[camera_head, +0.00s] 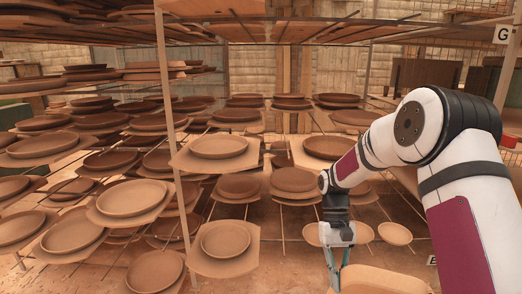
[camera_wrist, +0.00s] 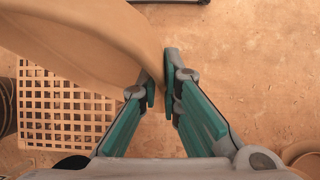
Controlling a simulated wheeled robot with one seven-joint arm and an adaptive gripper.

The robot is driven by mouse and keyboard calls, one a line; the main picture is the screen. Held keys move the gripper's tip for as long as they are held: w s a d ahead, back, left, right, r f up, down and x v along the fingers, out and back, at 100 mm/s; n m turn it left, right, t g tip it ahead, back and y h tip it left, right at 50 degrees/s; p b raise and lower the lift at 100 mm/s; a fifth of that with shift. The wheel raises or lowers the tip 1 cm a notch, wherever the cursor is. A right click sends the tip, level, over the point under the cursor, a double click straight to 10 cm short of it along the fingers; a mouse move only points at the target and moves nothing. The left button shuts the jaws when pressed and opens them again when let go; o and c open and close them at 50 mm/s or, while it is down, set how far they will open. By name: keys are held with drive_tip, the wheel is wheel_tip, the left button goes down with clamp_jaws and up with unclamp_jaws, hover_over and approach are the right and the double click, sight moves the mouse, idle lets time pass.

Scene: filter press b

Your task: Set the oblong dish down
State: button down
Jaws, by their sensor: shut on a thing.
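The oblong dish (camera_head: 385,283) is a plain light clay-coloured piece at the bottom edge of the head view, partly cut off. In the wrist view the dish (camera_wrist: 90,35) fills the upper left, with its rim running into my gripper. My gripper (camera_head: 336,278) points down at the dish's left end. In the wrist view my gripper (camera_wrist: 160,88) is shut on the dish's rim, one finger on each side. The dish is held above the dusty floor; its far end is out of frame, and the gap beneath it cannot be judged.
Racks of round clay dishes on boards fill the left and middle; one board (camera_head: 224,262) stands close left of my gripper. Smaller dishes (camera_head: 395,234) sit behind it. In the wrist view, a slotted grid (camera_wrist: 62,120) lies below left, and round pieces (camera_wrist: 306,160) lower right. Floor (camera_wrist: 255,75) at right is bare.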

drive_tip(key=s+r+p, duration=0.4)
drive_tip(key=r+p, duration=0.9)
drive_tip(key=p, duration=0.1)
drive_tip(key=s+r+p, duration=0.5)
drive_tip(key=r+p, duration=0.7)
drive_tip(key=p, duration=0.2)
drive_tip(key=shift+r+p, duration=0.35)
drive_tip(key=shift+p, duration=0.05)
drive_tip(key=shift+d, duration=0.15)
